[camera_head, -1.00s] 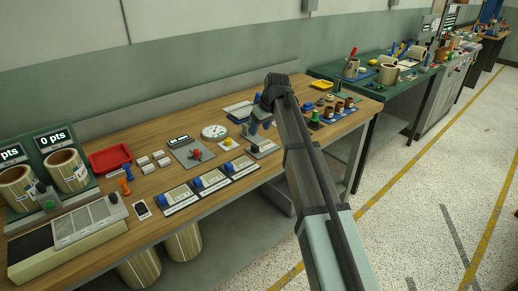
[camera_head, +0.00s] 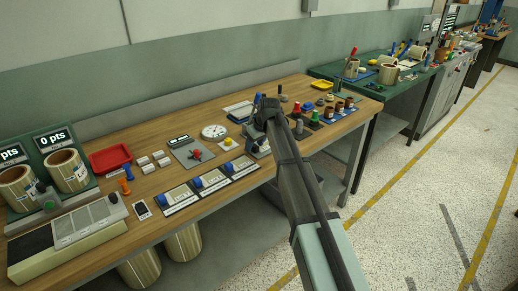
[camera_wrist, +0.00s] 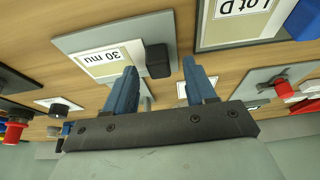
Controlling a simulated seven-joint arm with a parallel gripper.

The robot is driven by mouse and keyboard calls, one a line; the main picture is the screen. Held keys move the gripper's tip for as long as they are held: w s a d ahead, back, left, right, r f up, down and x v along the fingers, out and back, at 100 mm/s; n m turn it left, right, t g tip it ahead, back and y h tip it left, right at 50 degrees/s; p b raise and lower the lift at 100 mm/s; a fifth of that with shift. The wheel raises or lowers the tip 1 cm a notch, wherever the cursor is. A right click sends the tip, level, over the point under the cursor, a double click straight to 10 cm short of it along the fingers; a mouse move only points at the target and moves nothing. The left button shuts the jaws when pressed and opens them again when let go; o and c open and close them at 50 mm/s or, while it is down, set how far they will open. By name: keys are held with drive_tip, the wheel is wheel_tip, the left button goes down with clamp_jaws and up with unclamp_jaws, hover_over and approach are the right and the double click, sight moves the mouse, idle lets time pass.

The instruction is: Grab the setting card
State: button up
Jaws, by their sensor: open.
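In the wrist view, a white card printed "30 mu" (camera_wrist: 103,63) lies on a pale panel of a grey plate (camera_wrist: 75,43) with a black block (camera_wrist: 158,61) at one end. I take it as the setting card, but cannot be sure. My gripper (camera_wrist: 158,64) is open, its two blue fingers apart, with the black block seen between their tips. A small pale piece (camera_wrist: 147,96) shows between the fingers; I cannot tell what it is. In the head view my arm hides much of the plate, and contact cannot be judged.
A "Lot D" plate (camera_wrist: 243,32) lies close by. In the head view, blue-knobbed plates (camera_head: 212,182) line the front edge. A round dial (camera_head: 214,131), red tray (camera_head: 110,159) and coloured bottles (camera_head: 327,113) stand around. Bare wood (camera_head: 160,115) is free toward the back.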

drive_tip(key=shift+f, duration=0.2)
clamp_jaws()
idle(0.4)
